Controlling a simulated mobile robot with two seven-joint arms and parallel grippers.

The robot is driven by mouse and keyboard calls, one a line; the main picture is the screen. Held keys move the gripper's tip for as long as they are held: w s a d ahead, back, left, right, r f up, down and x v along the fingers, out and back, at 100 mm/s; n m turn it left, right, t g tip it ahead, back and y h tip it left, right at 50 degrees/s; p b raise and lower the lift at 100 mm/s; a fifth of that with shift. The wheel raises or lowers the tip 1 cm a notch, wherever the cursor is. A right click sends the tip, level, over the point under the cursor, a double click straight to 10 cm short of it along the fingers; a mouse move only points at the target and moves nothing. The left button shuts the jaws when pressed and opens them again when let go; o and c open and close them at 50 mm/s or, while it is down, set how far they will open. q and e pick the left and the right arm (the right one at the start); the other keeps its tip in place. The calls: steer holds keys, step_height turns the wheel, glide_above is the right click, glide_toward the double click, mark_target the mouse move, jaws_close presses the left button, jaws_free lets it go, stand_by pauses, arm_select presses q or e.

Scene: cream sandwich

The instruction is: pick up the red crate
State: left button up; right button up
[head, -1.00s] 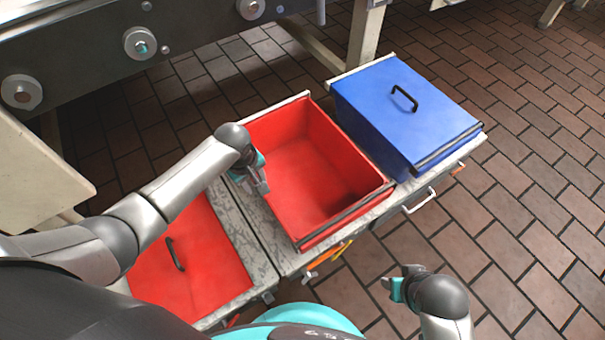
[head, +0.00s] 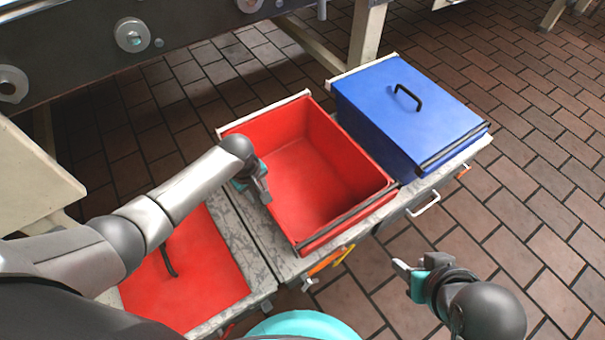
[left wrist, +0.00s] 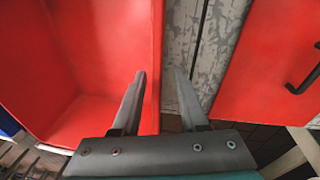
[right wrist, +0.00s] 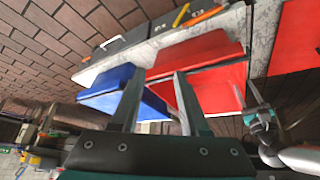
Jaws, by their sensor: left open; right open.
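The open red crate (head: 325,190) stands on a grey speckled cart top in the middle of the head view, and looks empty. My left gripper (head: 263,193) is open at the crate's left wall. In the left wrist view, the left gripper (left wrist: 160,80) has the wall's edge between its fingers, one finger over the crate's inside and one outside; contact cannot be told. My right gripper (head: 404,276) is open and empty, apart from the crate, off the cart's front side. The right wrist view shows the crate (right wrist: 212,62) ahead of the right gripper (right wrist: 158,78).
A blue lidded crate (head: 400,120) stands close on the crate's right. A red lid with a black handle (head: 205,275) lies at left under my left arm. A dark conveyor machine (head: 180,45) runs behind. Brick floor (head: 520,220) is clear at right.

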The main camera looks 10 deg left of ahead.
arm_select(q)
steer(key=shift+w+d+f+b, duration=0.15)
steer(key=shift+w+f+b, duration=0.1)
steer(key=shift+f+b, duration=0.5)
steer(key=shift+w+d+f+b, duration=0.15)
steer(key=shift+w+f+b, duration=0.1)
steer(key=shift+f+b, duration=1.05)
steer(key=shift+b, duration=0.05)
steer(key=shift+w+f+b, duration=0.15)
steer(key=shift+f+b, duration=0.25)
steer(key=shift+f, duration=0.05)
arm_select(e)
steer(key=w+a+r+t+y, duration=0.1)
steer(key=w+a+t+y, duration=0.3)
steer(key=a+t, duration=0.4)
steer(key=shift+w+a+r+t+y, duration=0.3)
steer(key=shift+a+y, duration=0.1)
steer(key=shift+a, duration=0.2)
arm_select(q)
jaws_close()
